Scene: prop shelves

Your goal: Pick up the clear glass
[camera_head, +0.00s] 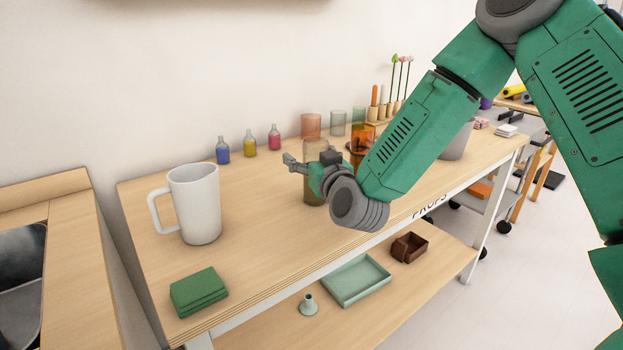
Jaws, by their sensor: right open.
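My left gripper is not in view.
A white mug (196,205) stands at the left, with green folded cloths (198,291) in front. Small blue, yellow and red bottles (249,144) line the back. An amber glass (361,147) is partly hidden by my arm. The middle left of the top is clear.

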